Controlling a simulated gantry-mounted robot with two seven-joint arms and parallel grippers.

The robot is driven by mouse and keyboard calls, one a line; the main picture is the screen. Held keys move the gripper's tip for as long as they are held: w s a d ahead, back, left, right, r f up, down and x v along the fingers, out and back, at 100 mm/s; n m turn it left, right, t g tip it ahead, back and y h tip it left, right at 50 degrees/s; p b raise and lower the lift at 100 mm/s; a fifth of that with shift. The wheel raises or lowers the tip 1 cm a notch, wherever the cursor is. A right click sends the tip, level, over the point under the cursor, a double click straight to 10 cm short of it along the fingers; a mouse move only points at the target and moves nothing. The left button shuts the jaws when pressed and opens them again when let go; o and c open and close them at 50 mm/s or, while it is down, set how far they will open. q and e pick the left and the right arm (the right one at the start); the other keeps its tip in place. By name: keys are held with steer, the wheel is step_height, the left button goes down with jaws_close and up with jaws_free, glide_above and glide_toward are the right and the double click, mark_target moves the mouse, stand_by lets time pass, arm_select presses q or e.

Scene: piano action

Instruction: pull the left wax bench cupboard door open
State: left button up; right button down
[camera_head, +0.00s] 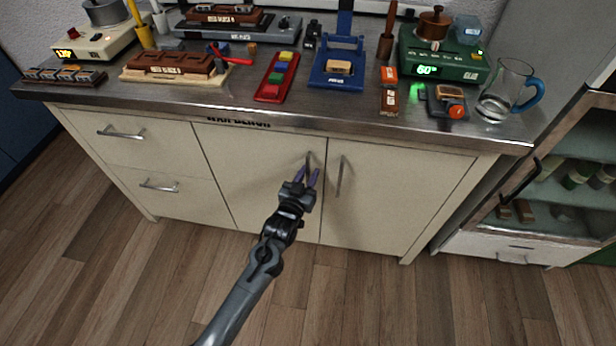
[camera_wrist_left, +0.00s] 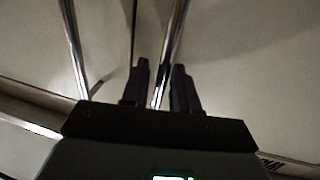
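The left wax bench cupboard door (camera_head: 245,175) is cream-coloured and looks shut, flush with the door beside it. Its upright metal handle (camera_head: 308,160) is near the door's right edge. The gripper partly hides the handle's lower end. My right gripper is in neither view.
The right cupboard door (camera_head: 390,200) has its own handle (camera_head: 340,176) close by, also seen in the left wrist view (camera_wrist_left: 72,45). Drawers (camera_head: 130,140) are at the left. The metal worktop (camera_head: 330,115) holds many items. The wooden floor in front is clear.

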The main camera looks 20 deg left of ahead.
arm_select(q)
steer(key=shift+w+a, duration=0.1)
jaws_close()
stand_by(0.3)
